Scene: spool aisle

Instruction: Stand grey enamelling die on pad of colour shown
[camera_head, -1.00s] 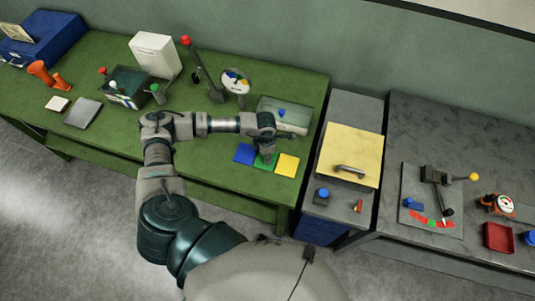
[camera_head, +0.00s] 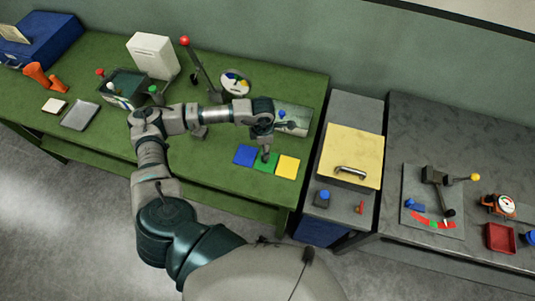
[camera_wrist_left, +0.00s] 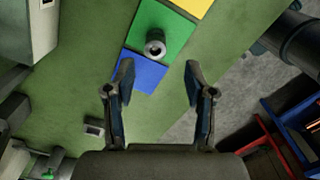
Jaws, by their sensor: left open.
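The grey die (camera_wrist_left: 154,36) is a short cylinder with a dark hole in its end. It stands upright on the green pad (camera_wrist_left: 176,34), apart from the fingers. In the head view the die (camera_head: 265,156) shows small on the green pad (camera_head: 271,166), just below my left gripper (camera_head: 263,142). The blue pad (camera_head: 245,155) lies left of it and the yellow pad (camera_head: 287,167) right. In the wrist view my left gripper (camera_wrist_left: 157,76) is open and empty, its fingers over the blue pad (camera_wrist_left: 143,71). A round dial (camera_head: 235,83) has coloured sectors; its reading is too small to tell.
A grey panel with a blue knob (camera_head: 282,113) lies behind my gripper. A red-knobbed lever (camera_head: 184,41), a white box (camera_head: 153,57) and a dark bin (camera_head: 127,83) stand further left. Bare green bench (camera_head: 205,160) lies left of the pads; the yellow-lidded cabinet (camera_head: 352,153) is right.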

